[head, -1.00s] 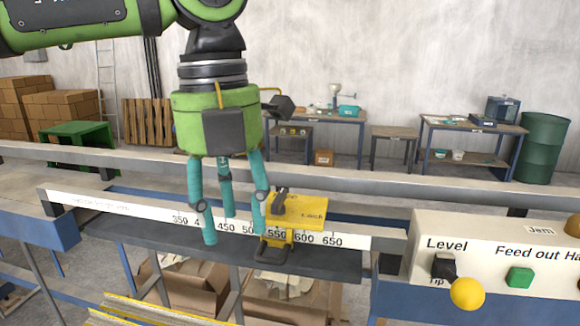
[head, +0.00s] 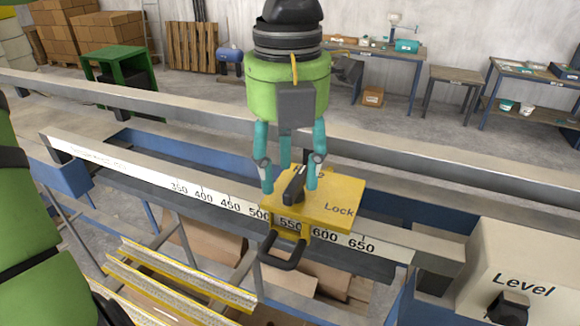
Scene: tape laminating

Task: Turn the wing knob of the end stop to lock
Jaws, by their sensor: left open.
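The end stop (head: 330,200) is a yellow block on the white ruler rail, near the 550 to 600 marks. Its top bears the word "Lock" at the right and a partly hidden label at the back. The black wing knob (head: 294,185) stands on the block's top, toward its left side. A dark handle loop (head: 281,254) hangs at its front. My left gripper (head: 290,184) is open, its teal fingers pointing down around the knob. One finger is left of the knob and one right of it; contact cannot be told. My right gripper is not in view.
The ruler rail (head: 120,163) runs across the bench, with a grey beam (head: 420,150) behind it. A control panel (head: 530,262) marked "Level" with a black knob stands at the lower right. Yellow-edged rails (head: 180,272) and cardboard lie below.

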